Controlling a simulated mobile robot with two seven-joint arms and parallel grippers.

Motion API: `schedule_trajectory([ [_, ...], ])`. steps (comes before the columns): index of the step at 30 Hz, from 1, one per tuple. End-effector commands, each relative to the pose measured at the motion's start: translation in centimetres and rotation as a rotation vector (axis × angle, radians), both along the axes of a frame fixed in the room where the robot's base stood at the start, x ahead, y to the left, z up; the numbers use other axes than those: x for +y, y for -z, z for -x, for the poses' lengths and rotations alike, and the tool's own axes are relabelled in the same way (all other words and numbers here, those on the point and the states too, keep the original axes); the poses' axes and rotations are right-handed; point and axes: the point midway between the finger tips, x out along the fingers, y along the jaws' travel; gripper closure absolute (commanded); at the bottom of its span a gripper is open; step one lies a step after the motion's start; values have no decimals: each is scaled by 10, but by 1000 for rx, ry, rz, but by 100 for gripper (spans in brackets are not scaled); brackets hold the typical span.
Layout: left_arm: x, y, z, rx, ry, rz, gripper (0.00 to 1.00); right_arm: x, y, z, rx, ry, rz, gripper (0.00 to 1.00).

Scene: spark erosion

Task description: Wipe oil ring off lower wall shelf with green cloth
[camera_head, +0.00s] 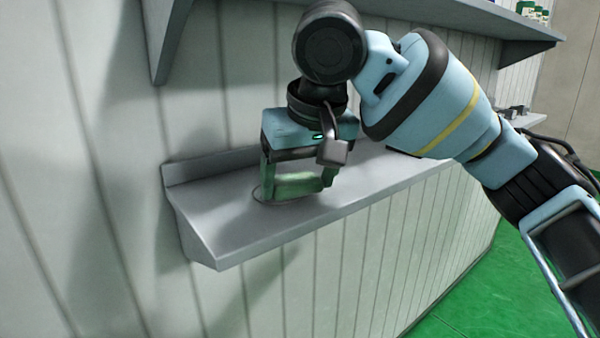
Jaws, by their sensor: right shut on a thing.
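The lower wall shelf (225,228) is a grey ledge fixed to the panelled wall. My right gripper (298,188) points down at the shelf near its left end and is shut on the green cloth (296,184), which shows between its fingers. The cloth is at or just above the shelf top; I cannot tell if it touches. A thin dark curved line, part of the oil ring (258,197), shows on the shelf beside and below the cloth. The rest of the ring is hidden by the cloth and gripper. My left gripper is not in view.
An upper shelf (440,14) runs above my right arm, with its bracket at the left and small containers (533,11) at its far right end. A dark item (403,152) lies on the lower shelf behind my arm. The shelf's left end is bare.

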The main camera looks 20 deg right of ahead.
Motion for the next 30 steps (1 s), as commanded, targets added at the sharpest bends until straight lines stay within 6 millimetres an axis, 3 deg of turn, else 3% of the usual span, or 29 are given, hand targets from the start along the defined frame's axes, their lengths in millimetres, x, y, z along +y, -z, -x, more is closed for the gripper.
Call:
schedule_trajectory([
  [30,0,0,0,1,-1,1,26,2,14,-4,-1,1,-1,46],
])
